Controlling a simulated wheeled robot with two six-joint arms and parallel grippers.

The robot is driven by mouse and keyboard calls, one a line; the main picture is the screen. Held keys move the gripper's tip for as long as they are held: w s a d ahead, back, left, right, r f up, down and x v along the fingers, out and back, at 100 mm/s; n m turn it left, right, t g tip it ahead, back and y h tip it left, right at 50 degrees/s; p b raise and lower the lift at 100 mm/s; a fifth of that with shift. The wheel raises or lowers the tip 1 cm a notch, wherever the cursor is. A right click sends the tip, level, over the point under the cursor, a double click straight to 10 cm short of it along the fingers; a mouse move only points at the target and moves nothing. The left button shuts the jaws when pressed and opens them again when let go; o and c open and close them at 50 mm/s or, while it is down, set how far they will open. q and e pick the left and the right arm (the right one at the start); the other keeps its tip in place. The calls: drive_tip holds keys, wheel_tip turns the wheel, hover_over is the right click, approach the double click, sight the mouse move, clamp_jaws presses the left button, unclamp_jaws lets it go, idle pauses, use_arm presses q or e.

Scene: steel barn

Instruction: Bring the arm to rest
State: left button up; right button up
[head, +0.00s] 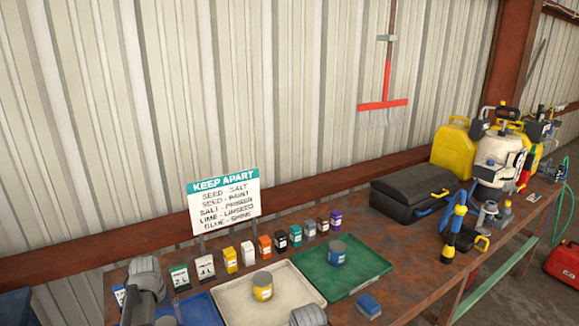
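A grey ribbed part of my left arm (145,275) stands up at the lower left, in front of the table's left end. No fingertips of either gripper show, and I see nothing held. The rusty-brown table (395,290) runs from the lower left to the far right.
A white tray (225,303) holds a yellow tin (262,286); a green tray (312,276) holds a blue tin (337,253). A blue tray (200,310), several small packs, a KEEP APART sign (224,202), a black case (412,193) and a sprayer (497,160) crowd the table.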

use_arm(q)
wheel_tip(320, 180, up, 6)
drive_tip(key=p, duration=0.4)
drive_tip(key=shift+p, duration=0.4)
drive_tip(key=shift+w+a+f+b, duration=0.3)
drive_tip(key=shift+w+f+b, duration=0.15)
drive_tip(key=shift+w, duration=0.15)
drive_tip(key=shift+w+a+f+m, duration=0.1)
drive_tip(key=shift+w+a+m, duration=0.1)
drive_tip(key=shift+w+m, duration=0.25)
drive_tip(key=shift+s, duration=0.15)
drive_tip(key=shift+d, duration=0.1)
